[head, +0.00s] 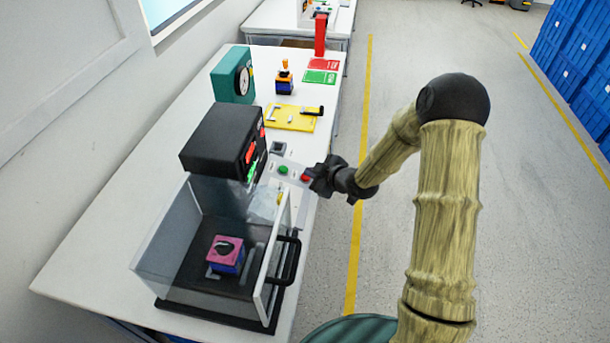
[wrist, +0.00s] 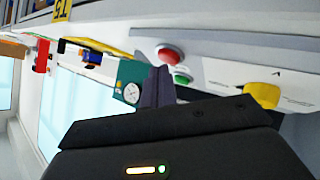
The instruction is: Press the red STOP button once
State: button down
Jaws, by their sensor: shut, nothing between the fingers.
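The red STOP button (head: 305,178) sits on a light control panel at the table's right edge, beside a green button (head: 283,170). In the wrist view the red button (wrist: 170,54) is a domed cap in a pale collar, with the green button (wrist: 182,77) close by. My gripper (head: 314,180) is shut and empty, its fingertips right at the red button and partly covering it in the head view. In the wrist view the shut fingertips (wrist: 158,72) are beside the red button. I cannot tell whether they touch it.
A yellow knob (wrist: 262,94) is on the same panel. A clear-walled enclosure (head: 160,235) with a black handle (head: 290,262) holds a pink-and-blue block (head: 226,252). A teal gauge box (head: 233,75) is farther back.

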jog(key=shift+d+r, duration=0.15)
jog(key=shift+r, duration=0.3)
jog(key=r+p, duration=0.1)
jog(key=d+r+p, duration=0.1)
jog(key=r, duration=0.1)
jog(key=r+p, duration=0.1)
jog(key=p, duration=0.1)
jog(key=shift+s+d+r, duration=0.15)
jog(key=shift+d+r, duration=0.1)
jog(key=shift+r, duration=0.1)
dwell(0.7)
jog(key=s+d+r+m+g+h+p, duration=0.35)
jog(key=s+d+r+m+h, duration=0.4)
jog(key=s+d+r, duration=0.4)
jog(key=s+r+m+g+p, duration=0.1)
jog(key=s+r+m+g, duration=0.2)
jog(key=s, duration=1.1)
jog(key=m, duration=0.3)
jog(key=shift+s+a, duration=0.3)
